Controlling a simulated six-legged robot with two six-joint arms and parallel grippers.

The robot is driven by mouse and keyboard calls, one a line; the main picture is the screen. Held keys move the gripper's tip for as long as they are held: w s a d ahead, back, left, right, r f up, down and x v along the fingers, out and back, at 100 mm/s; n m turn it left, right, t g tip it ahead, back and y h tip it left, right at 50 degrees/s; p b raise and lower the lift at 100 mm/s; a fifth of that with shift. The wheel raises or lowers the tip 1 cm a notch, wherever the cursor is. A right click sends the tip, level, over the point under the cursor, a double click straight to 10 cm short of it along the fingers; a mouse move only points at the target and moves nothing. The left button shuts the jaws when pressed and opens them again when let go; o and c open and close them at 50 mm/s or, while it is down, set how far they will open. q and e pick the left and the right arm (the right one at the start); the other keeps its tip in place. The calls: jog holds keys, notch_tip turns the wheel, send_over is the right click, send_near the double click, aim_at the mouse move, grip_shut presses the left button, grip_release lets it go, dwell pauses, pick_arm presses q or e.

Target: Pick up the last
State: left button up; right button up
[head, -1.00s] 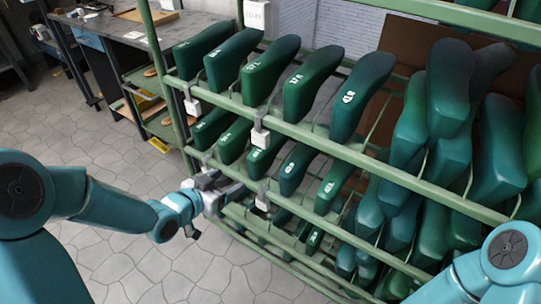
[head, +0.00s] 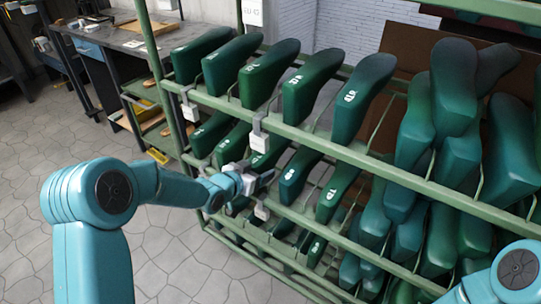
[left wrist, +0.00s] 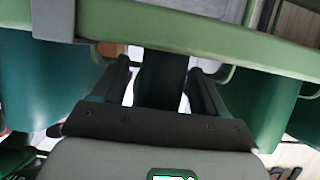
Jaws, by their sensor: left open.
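Dark green lasts stand in rows on the green rack, including the upper-row last (head: 361,92) and the middle-row last (head: 297,172). My left gripper (head: 264,180) is at the front of the middle row, close to the rack's rail. In the left wrist view the left gripper (left wrist: 161,78) is open, its two dark fingers on either side of a narrow dark green last (left wrist: 162,82). The fingers look apart from it. The last's top is hidden behind a green rail. Which last this is in the head view I cannot tell. My right gripper is out of view.
The green rack rail (head: 330,148) crosses in front of the lasts, with grey clips and white tags (head: 190,111) on it. Larger lasts (head: 455,90) crowd the right side. A workbench (head: 140,42) stands at the back left. The stone floor at left is open.

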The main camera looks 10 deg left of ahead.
pick_arm(q)
jog(key=c, duration=1.1)
jog(key=shift+o, duration=0.2)
jog(key=shift+r, duration=0.15)
